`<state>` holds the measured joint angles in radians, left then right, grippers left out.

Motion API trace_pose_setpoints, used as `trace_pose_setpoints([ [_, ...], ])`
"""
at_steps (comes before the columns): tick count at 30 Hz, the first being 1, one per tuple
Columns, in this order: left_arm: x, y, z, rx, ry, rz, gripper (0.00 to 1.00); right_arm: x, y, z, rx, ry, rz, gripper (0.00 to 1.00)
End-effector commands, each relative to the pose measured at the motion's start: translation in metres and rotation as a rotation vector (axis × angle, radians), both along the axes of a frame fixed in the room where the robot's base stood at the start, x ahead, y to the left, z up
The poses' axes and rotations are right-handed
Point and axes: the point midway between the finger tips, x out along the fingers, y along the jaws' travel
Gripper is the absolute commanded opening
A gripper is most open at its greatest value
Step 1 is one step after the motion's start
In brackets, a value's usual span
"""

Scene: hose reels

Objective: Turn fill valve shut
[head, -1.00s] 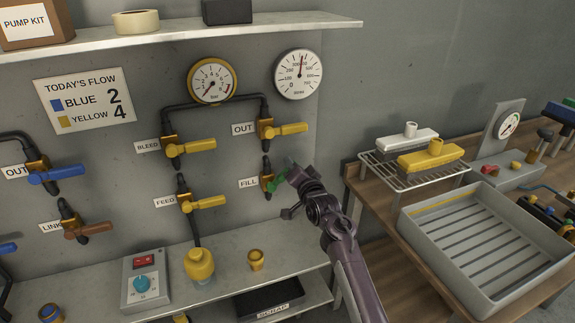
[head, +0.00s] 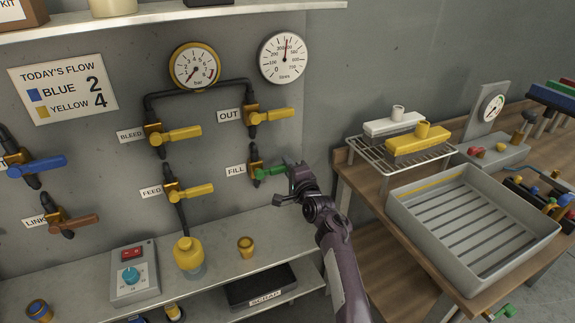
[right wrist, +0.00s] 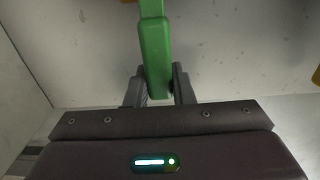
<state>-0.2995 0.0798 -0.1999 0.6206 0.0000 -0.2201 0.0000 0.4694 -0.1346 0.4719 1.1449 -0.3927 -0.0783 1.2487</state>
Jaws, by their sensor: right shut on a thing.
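The fill valve (head: 253,168) is on the wall panel beside its FILL label, below the OUT valve. Its green handle (head: 270,171) points right and looks about level in the head view. My right gripper (head: 293,178) is at the handle's outer end, shut on it. In the right wrist view the green handle (right wrist: 154,50) runs down between the two fingers (right wrist: 159,88), which touch its sides. The fingers hide part of the handle's end. My left gripper is not in view.
Close above is the yellow OUT handle (head: 270,116); to the left is the yellow FEED handle (head: 193,192). A wooden bench with a grey tray (head: 400,211) stands at the right.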

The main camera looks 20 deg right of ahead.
Motion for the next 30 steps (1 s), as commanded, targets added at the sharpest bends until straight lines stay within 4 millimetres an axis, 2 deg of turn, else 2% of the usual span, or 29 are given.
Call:
trace_pose_setpoints([
  [16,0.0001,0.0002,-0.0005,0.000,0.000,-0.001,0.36,-0.0004,0.0000,-0.0044,0.030,0.005,0.000,0.00],
  [17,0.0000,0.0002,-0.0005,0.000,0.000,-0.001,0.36,-0.0004,0.0000,-0.0044,0.030,0.005,0.000,0.23],
  [21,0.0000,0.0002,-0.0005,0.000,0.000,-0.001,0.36,-0.0003,0.0000,-0.0041,0.028,0.004,0.000,0.41],
  [22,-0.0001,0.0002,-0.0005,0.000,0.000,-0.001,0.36,-0.0003,0.0000,-0.0039,0.028,0.004,0.000,0.44],
  [30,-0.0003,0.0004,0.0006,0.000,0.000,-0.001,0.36,-0.0007,0.0000,-0.0025,0.026,0.003,0.000,0.44],
])
